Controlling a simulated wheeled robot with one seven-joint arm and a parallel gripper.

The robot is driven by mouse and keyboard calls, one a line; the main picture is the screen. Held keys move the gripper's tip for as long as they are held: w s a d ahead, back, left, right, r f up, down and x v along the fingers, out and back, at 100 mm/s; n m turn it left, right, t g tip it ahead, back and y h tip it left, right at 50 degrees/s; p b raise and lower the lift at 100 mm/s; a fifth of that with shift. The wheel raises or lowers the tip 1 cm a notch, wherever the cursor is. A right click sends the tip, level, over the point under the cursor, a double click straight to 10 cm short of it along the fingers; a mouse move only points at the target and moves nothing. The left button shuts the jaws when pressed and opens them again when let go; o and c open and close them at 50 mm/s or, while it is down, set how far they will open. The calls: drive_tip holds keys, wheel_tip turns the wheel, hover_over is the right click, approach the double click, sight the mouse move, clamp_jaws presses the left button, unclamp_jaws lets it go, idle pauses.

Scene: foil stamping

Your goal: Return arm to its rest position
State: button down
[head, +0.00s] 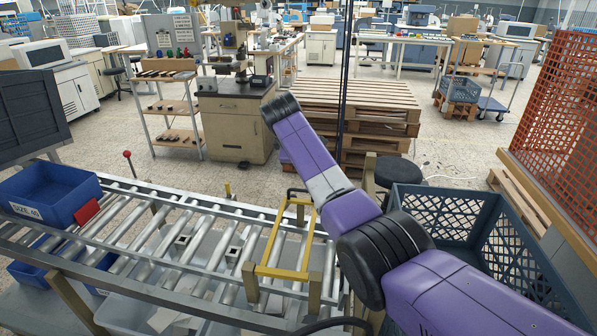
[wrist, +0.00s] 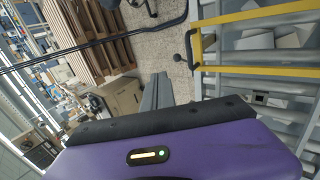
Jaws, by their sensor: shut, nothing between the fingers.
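My purple and black arm reaches from the lower right of the head view up over the right end of the roller conveyor (head: 150,222). Its far visible joint stands in front of the beige cabinet. My gripper (wrist: 160,82) shows in the wrist view as grey fingers beyond the purple housing. The fingers are together and empty. I cannot make out the fingers in the head view. No object is held.
A yellow frame (head: 284,272) stands across the conveyor, left of my arm. A blue-grey lattice crate (head: 487,205) is close on the right. A blue bin (head: 48,196) sits at the left. Stacked pallets (head: 345,97) and a dark stool (head: 397,170) stand behind my arm.

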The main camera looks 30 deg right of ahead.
drive_tip(key=shift+s+a+r, duration=0.15)
drive_tip(key=shift+r, duration=1.25)
